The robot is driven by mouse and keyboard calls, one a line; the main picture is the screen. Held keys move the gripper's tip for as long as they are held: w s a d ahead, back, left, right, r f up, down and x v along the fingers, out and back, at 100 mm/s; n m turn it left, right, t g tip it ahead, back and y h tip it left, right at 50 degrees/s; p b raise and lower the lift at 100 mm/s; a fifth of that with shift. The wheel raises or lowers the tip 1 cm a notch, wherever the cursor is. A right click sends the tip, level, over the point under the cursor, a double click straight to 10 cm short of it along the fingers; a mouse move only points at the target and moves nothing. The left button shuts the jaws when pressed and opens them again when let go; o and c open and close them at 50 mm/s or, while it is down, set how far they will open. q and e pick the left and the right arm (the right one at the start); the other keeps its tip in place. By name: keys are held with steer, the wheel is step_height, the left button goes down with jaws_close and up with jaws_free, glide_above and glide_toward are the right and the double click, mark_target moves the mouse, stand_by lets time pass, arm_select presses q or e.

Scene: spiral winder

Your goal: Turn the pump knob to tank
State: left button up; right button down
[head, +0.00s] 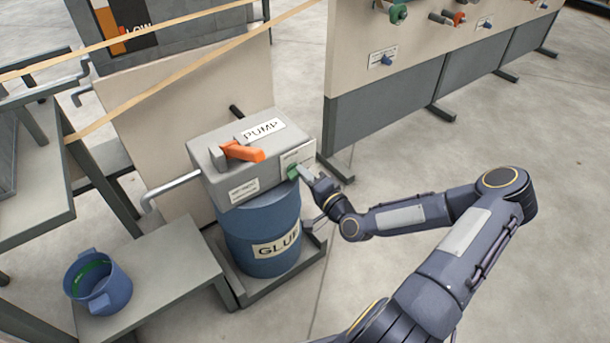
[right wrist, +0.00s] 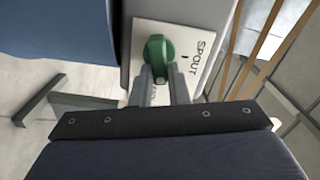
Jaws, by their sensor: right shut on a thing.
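The pump (head: 225,155) is a grey box labelled PUMP on top of a blue GLUE drum (head: 262,225). A green knob (head: 293,172) sits on the pump's right-hand face. In the right wrist view the knob (right wrist: 157,60) is on a white plate (right wrist: 192,50) with the word SPOUT to its right; other lettering below is mostly hidden by the fingers. My right gripper (head: 300,172) is at this face, its fingers shut on the green knob; the fingers show in the right wrist view (right wrist: 160,80). My left gripper is not in view.
An orange lever (head: 243,152) is on the pump's top. A blue bucket (head: 98,285) with green inside stands on a low grey bench (head: 180,262) at left. A panel wall (head: 390,100) with knobs stands behind. Open floor (head: 540,200) lies at right.

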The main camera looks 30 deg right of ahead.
steer(key=shift+f+m, duration=0.2)
steer(key=shift+m, duration=1.4)
steer(key=c, duration=1.4)
jaws_free()
steer(key=s+p, duration=0.1)
steer(key=s, duration=0.7)
steer(key=shift+d, duration=0.35)
steer(key=shift+w, duration=0.1)
